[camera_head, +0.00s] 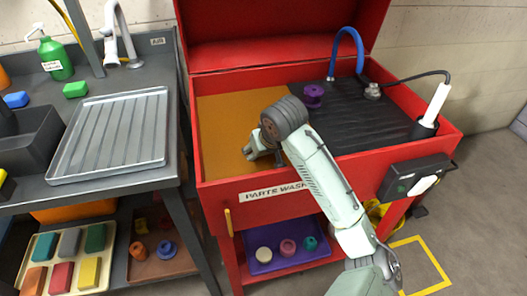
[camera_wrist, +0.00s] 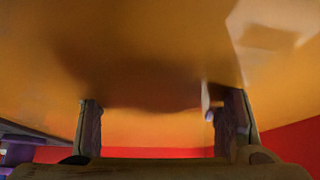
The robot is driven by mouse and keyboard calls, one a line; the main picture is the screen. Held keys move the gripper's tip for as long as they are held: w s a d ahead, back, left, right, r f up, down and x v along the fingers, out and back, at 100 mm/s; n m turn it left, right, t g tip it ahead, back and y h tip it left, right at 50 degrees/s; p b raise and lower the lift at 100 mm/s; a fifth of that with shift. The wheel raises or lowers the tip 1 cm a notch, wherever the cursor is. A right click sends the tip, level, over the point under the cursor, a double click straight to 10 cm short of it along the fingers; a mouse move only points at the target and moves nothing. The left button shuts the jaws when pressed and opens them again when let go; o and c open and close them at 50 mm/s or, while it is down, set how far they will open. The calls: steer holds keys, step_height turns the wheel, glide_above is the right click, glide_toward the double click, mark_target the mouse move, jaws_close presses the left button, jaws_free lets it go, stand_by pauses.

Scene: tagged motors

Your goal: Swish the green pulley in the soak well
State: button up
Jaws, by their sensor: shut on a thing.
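The soak well is the left bay of the red parts washer, filled with murky orange-tan liquid (camera_head: 222,125); the liquid also fills most of the wrist view (camera_wrist: 150,60). My gripper (camera_head: 258,153) is low over the well, pointing down. In the wrist view its two fingers (camera_wrist: 160,125) stand apart, and their ends go into the liquid. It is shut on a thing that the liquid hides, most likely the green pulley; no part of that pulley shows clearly.
A purple pulley (camera_head: 313,95) and a grey part (camera_head: 372,91) sit on the black ribbed mat (camera_head: 350,120) right of the well. A blue hose (camera_head: 347,38) arches behind. A purple tray (camera_head: 262,267) below holds cream, pink and teal pieces. The red rim (camera_head: 208,172) borders the well.

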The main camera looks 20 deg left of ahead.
steer(key=shift+w+a+r+p, duration=0.1)
steer(key=shift+a+r+p, duration=0.05)
steer(key=shift+r+p, duration=0.3)
steer(key=shift+w+a+r+p, duration=0.1)
steer(key=shift+r+p, duration=0.1)
steer(key=shift+r, duration=0.35)
steer(key=r+p, duration=0.3)
steer(key=r, duration=0.1)
steer(key=r+p, duration=0.4)
steer(key=shift+s+d, duration=0.1)
steer(key=shift+d, duration=0.1)
step_height(320, 180, up, 9)
steer(key=shift+s+d+f, duration=0.1)
steer(key=shift+f, duration=0.1)
stand_by(1.4)
